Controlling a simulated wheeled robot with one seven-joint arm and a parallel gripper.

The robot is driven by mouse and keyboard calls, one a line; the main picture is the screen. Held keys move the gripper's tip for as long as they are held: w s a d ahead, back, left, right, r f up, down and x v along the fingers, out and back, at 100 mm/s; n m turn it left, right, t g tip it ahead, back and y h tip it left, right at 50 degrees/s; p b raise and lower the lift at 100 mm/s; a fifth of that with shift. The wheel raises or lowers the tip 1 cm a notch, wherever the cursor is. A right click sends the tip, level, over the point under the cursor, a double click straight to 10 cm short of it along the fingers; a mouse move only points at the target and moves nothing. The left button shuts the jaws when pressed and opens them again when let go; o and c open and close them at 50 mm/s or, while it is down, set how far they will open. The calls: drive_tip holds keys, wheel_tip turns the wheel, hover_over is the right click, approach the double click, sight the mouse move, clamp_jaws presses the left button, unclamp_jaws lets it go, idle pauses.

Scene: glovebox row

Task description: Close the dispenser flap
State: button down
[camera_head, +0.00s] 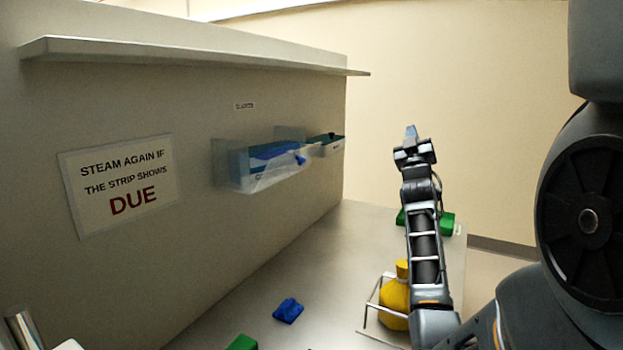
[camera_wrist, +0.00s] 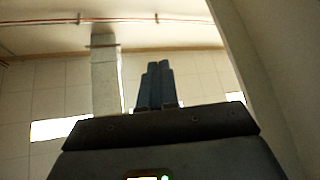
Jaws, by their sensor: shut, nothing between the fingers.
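The dispenser (camera_head: 240,172) is a clear box fixed to the grey wall panel at mid-height, with blue gloves (camera_head: 272,153) in it. A blue bit sticks out near its right end. Clear sheets show at its front and behind its top; I cannot tell which is the flap or how far it stands open. My gripper (camera_head: 411,132) is raised to the right of the dispenser, well apart from it, pointing up. In the wrist view my gripper (camera_wrist: 157,82) has its fingers together and empty, facing the ceiling. The dispenser is not in the wrist view.
A small green-fronted tray (camera_head: 325,148) is on the wall right of the dispenser. A shelf (camera_head: 190,52) juts out above. On the bench (camera_head: 330,245) are a blue crumpled item (camera_head: 288,310), green blocks (camera_head: 447,224) and a yellow bottle (camera_head: 392,297) in a wire rack.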

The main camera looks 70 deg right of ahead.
drive_tip(key=w+a+f+n+t+y+b, duration=0.1)
drive_tip(key=w+a+f+n+t, duration=0.2)
drive_tip(key=n+t, duration=0.35)
drive_tip(key=w+a+f+n+t+y+b, duration=0.1)
drive_tip(key=w+a+n+t, duration=0.3)
drive_tip(key=n+t, duration=0.25)
drive_tip(key=n+t+y, duration=0.8)
drive_tip(key=n+y, duration=0.5)
drive_tip(key=y, duration=0.2)
approach(302, 164)
drive_tip(key=p+x, duration=0.1)
drive_tip(key=x, duration=0.6)
drive_tip(key=shift+s+r, duration=0.1)
drive_tip(key=shift+s, duration=0.05)
